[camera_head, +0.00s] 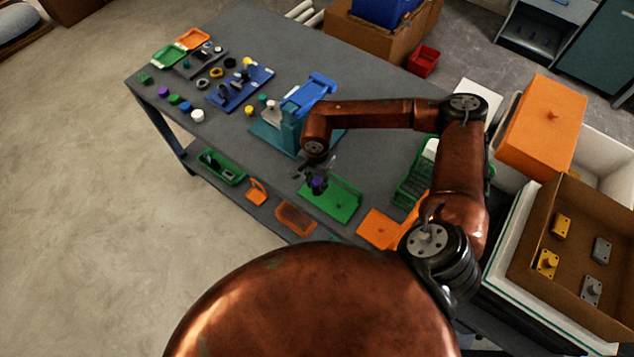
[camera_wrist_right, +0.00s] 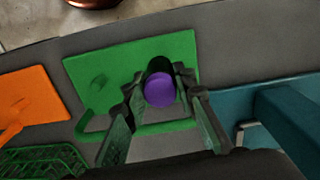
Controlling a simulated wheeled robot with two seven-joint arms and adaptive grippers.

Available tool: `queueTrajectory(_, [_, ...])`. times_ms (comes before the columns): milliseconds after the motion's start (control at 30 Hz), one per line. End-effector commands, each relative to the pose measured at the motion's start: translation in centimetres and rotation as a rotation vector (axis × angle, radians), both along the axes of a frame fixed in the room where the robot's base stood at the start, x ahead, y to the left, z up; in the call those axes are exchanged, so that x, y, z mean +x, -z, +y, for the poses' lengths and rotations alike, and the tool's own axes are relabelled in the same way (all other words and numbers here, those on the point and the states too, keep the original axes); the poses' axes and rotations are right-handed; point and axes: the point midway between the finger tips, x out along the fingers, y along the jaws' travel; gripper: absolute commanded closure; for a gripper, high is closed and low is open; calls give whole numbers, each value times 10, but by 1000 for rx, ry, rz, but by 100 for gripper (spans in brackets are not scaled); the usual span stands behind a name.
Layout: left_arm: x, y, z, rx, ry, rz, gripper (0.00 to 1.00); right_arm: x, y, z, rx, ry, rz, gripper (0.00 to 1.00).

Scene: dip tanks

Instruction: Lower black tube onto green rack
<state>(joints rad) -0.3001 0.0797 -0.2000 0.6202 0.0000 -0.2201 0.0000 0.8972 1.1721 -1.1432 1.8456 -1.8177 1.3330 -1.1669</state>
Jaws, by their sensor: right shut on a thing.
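A black tube (camera_head: 318,186) with a purple end is in my right gripper (camera_head: 314,174), above the left part of the green rack (camera_head: 344,206). In the right wrist view the tube's purple end (camera_wrist_right: 160,90) faces the camera, with its dark side behind it. The right fingers (camera_wrist_right: 158,82) are shut on it from both sides. The green rack (camera_wrist_right: 115,65) is a flat board with a dark mark on it and a green handle bar along one edge. I cannot tell whether the tube touches the rack. My left gripper is not in view.
A blue and teal press-like stand (camera_head: 290,130) is just behind the rack. A green basket (camera_head: 408,190) and an orange plate (camera_head: 378,229) are to its right.

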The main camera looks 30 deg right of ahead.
Motion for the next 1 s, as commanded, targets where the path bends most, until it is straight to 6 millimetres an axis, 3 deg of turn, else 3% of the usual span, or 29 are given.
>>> queueTrajectory(67, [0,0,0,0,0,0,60,0,0,0,0,0,-1,100])
queueTrajectory(100, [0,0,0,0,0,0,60,0,0,0,0,0,-1,73])
queueTrajectory(300, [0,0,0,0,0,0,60,0,0,0,0,0,0,59])
queueTrajectory(567, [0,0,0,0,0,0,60,0,0,0,0,0,0,54])
queueTrajectory(800, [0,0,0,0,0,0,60,0,0,0,0,0,1,38])
queueTrajectory(1000, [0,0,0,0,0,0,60,0,0,0,0,0,0,37])
